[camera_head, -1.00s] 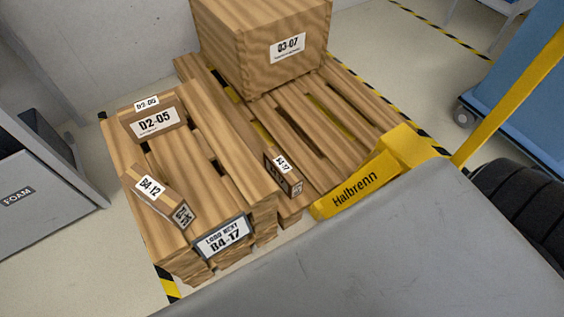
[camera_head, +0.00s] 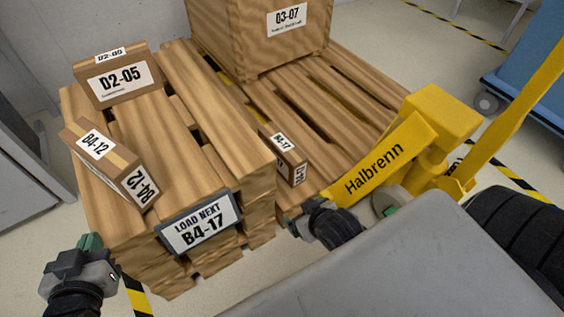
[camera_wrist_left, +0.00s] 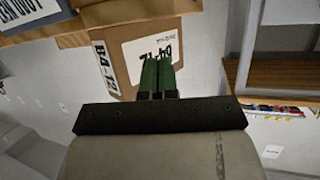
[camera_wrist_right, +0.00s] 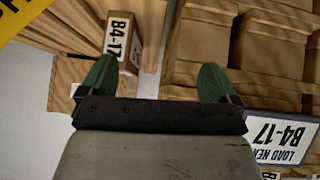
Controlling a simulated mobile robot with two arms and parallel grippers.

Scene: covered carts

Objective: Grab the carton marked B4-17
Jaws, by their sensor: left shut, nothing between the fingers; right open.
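The carton marked B4-17 (camera_head: 284,156) is a small brown box with white labels. It sits low on the slats of the right pallet, close beside the taller pallet stack. It also shows in the right wrist view (camera_wrist_right: 121,36), ahead of the left finger in that picture. My right gripper (camera_wrist_right: 157,72) is open and empty, apart from the carton; in the head view it is at the front of the pallets (camera_head: 300,222). My left gripper (camera_head: 88,243) is shut and empty, left of the stack. In the left wrist view its green fingers (camera_wrist_left: 157,75) appear in front of carton B4-12 (camera_wrist_left: 130,50).
Cartons B4-12 (camera_head: 112,163) and D2-05 (camera_head: 118,78) stand on the stack. A sign reading LOAD NEXT B4-17 (camera_head: 199,224) hangs on its front. A large wooden crate D3-07 (camera_head: 262,50) stands behind.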

